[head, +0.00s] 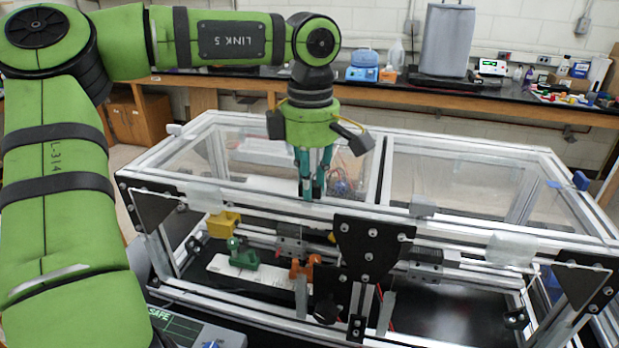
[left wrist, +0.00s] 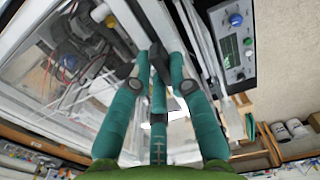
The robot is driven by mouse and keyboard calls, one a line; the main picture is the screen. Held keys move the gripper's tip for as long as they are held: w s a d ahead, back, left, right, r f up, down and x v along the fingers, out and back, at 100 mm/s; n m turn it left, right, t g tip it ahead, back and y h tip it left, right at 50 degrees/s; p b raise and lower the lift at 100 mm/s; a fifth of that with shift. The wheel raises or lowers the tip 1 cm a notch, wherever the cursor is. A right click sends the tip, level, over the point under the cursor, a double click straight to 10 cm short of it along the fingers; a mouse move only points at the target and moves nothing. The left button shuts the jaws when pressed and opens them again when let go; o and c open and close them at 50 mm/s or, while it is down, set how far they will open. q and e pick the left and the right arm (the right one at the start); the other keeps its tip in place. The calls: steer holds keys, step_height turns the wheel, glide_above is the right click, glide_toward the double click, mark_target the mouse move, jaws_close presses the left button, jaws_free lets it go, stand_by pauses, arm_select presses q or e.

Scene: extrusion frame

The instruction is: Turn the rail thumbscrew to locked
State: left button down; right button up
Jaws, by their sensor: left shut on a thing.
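My left gripper (head: 311,190) points straight down at the top front rail (head: 262,190) of the aluminium extrusion frame. Its teal fingers are drawn together at the rail. In the left wrist view the fingers (left wrist: 160,68) close around a small dark part, the rail thumbscrew (left wrist: 157,60), which the fingertips mostly cover. In the head view the fingers hide the thumbscrew, and I cannot tell which way it is turned. My right gripper is not in view.
Clear panels fill the frame's top. A black bracket plate (head: 367,248) is bolted to the front rail just right of my fingers. Below are a yellow block (head: 223,224), a green part (head: 242,256) and an orange part (head: 303,268). A bench (head: 440,95) with equipment stands behind.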

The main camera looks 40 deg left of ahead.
arm_select(q)
steer(key=c, duration=1.1)
jaws_free()
steer(key=shift+f, duration=0.1)
steer(key=shift+c, duration=0.2)
step_height(320, 180, up, 12)
steer(key=shift+d, duration=0.1)
